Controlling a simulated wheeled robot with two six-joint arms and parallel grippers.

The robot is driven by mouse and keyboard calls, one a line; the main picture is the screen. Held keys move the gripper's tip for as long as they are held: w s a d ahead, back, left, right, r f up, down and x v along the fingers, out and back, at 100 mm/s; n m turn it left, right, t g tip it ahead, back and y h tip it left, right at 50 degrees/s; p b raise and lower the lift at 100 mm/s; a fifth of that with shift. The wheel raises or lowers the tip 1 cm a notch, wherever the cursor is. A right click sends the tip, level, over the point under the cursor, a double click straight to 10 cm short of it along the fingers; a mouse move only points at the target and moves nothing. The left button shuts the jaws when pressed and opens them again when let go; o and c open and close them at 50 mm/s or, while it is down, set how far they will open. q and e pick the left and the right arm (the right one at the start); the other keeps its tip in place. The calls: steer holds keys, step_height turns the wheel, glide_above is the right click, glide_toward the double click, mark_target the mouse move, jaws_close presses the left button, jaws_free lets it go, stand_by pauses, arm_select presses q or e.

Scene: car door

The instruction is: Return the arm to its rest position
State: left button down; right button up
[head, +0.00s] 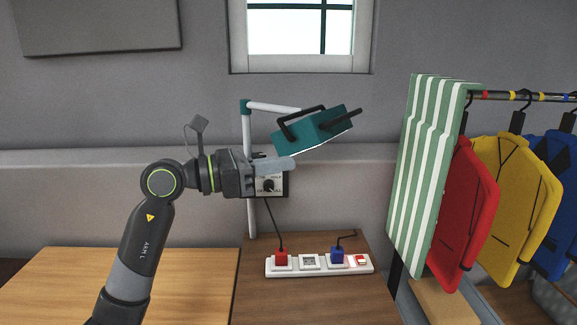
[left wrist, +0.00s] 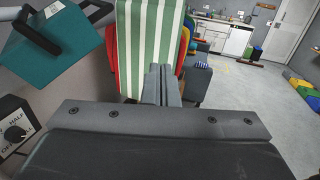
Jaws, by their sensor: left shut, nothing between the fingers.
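My left arm comes in from the lower left of the head view and is raised. The teal lamp (head: 312,128) with dark handles hangs on a white pole just above the fingers in the picture. The dial box (head: 268,186) is partly covered by the gripper. My right gripper is not in view.
A power strip (head: 319,265) with a red plug and a blue plug lies on the brown table (head: 300,303). A green striped cloth (head: 429,165) and red, yellow and blue garments hang on a rail at right. A light wooden table top (head: 195,285) at left is clear.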

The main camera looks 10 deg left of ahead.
arm_select(q)
steer(key=s+a+f+n+t+y, duration=0.35)
steer(key=a+n+t, duration=0.25)
steer(key=n+t, duration=0.5)
steer(key=s+a+f+n+t+y, duration=0.2)
steer(key=a+n+t+y, duration=0.35)
steer(key=n, duration=0.85)
steer(key=s+a+f+n+g+y, duration=0.35)
steer(key=a+f+n+y, duration=0.3)
steer(key=f+n, duration=0.35)
steer(key=s+a+f+n+g+y, duration=0.35)
steer(key=a+f+n+y, duration=0.3)
steer(key=f+n, duration=0.3)
steer(key=s+d+f+n+g+h, duration=0.25)
steer(key=s+f+g, duration=0.45)
steer(key=s+f, duration=0.4)
steer(key=s+d+f+n+g+h, duration=0.1)
steer(key=s+d+f+n+g, duration=0.15)
steer(key=s+f+g, duration=0.75)
step_height(320, 180, down, 23)
steer(key=s+a+t, duration=0.1)
steer(key=s+t, duration=0.1)
steer(key=s+f+g+h, duration=0.1)
steer(key=s+f, duration=1.4)
steer(key=f, duration=0.2)
steer(key=shift+s+d, duration=0.3)
steer(key=shift+d, duration=0.15)
